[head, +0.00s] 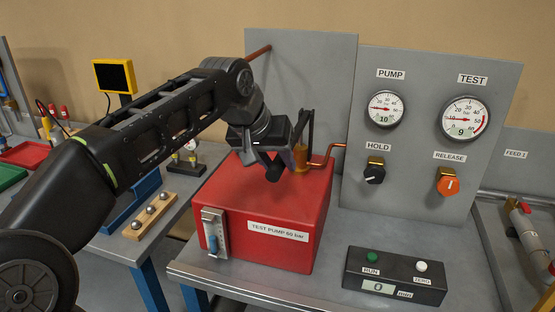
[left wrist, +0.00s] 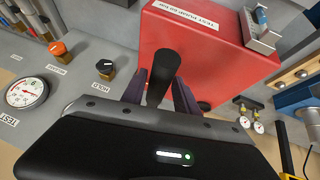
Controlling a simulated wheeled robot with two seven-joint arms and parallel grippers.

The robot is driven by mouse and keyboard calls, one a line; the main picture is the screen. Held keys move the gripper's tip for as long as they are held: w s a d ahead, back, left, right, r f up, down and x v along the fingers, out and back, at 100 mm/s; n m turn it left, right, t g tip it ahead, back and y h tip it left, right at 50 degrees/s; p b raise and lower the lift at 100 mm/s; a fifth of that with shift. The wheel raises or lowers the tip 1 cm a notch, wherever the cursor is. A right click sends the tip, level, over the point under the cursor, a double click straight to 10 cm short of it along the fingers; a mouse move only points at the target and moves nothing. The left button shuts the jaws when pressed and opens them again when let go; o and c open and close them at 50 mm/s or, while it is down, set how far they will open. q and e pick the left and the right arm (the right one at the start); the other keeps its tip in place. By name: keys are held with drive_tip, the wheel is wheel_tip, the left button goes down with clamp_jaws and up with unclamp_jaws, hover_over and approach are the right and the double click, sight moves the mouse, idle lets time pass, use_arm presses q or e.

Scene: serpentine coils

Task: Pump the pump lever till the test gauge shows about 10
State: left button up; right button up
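The red test pump box (head: 262,215) stands on the bench with a brass pump cylinder (head: 300,157) and dark linkage on top. My left gripper (head: 274,170) is low over the box top, left of the cylinder. In the left wrist view, the pump lever's black round grip (left wrist: 164,72) lies between its two fingers, which look shut on it. The arm and gripper hide much of the lever in the head view. The test gauge (head: 465,118) reads 9 on its display. The pump gauge (head: 382,109) reads 10. My right gripper is not in view.
A black HOLD knob (head: 374,174) and an orange RELEASE knob (head: 449,186) sit on the grey panel (head: 415,215). A black box (head: 395,276) with RUN and ZERO buttons stands at the front. A wooden block (head: 150,217) with steel balls lies on the left bench.

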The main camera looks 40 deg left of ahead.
use_arm(q)
drive_tip(key=shift+o, duration=1.2)
drive_tip(key=shift+r, duration=0.15)
drive_tip(key=v, duration=0.7)
drive_tip(key=shift+s+r, duration=0.2)
drive_tip(key=shift+r, duration=0.1)
idle(0.7)
